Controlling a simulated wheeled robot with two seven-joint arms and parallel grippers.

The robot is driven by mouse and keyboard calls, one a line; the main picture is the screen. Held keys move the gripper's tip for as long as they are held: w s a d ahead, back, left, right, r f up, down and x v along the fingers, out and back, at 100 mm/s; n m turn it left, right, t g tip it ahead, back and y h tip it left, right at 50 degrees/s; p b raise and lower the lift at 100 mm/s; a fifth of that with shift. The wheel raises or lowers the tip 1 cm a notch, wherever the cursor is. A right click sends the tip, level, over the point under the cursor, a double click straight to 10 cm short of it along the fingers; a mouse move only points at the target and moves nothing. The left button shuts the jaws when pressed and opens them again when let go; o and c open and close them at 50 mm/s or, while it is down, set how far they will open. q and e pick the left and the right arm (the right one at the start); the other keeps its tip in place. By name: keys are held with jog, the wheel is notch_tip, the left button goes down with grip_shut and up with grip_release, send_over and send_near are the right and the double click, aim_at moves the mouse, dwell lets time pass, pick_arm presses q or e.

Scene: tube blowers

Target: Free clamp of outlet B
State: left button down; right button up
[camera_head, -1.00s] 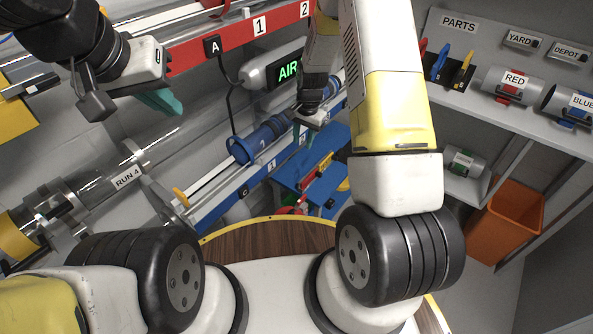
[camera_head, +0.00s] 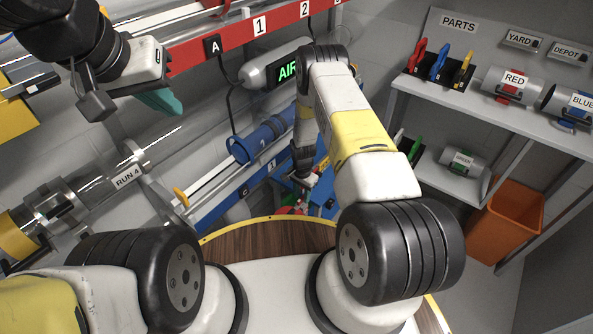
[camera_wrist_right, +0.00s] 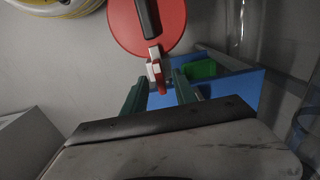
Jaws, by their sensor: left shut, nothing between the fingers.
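I cannot make out a label B in any view. In the right wrist view a red disc (camera_wrist_right: 177,22) with a black bar across it shows ahead, with a small white and red piece (camera_wrist_right: 155,72) at its lower edge. My right gripper (camera_wrist_right: 160,92) is open, its green fingers on either side of that piece; I cannot tell whether they touch it. In the head view my right gripper (camera_head: 301,208) is low by the blue bench (camera_head: 318,198), its fingers mostly hidden. My left gripper (camera_head: 166,103) is shut and empty, left of the panel marked A (camera_head: 212,46).
A blue tube carrier (camera_head: 262,140) lies on the blue rail marked C. The grey AIR cylinder (camera_head: 268,72) is above it. A shelf (camera_head: 445,97) with colored levers and carriers stands right, with an orange bin (camera_head: 503,222) below. Clear tubes run left.

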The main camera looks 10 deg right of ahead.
jog(key=shift+f, duration=0.55)
jog(key=shift+c, duration=0.4)
grip_shut()
